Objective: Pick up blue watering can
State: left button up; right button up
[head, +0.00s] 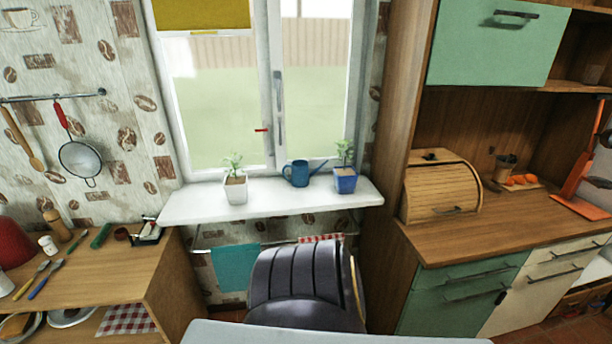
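The blue watering can (298,174) stands upright on the white windowsill (210,211), in front of the window. Its handle is on the left and its spout points up to the right. A white pot with a small plant (235,188) stands to its left, and a blue pot with a plant (345,178) stands to its right, close to the spout tip. Neither of my grippers shows in the head view.
A dark chair (305,285) stands below the sill, behind a pale table edge (330,332). A wooden counter (110,262) with utensils is at left. A cabinet counter (500,228) with a wooden bread box (440,190) is at right. The sill between the pots is otherwise clear.

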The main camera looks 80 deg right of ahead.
aim_at(300, 176)
jog(key=z, duration=2.75)
jog(key=i+l+z, duration=0.1)
jog(key=i, duration=0.6)
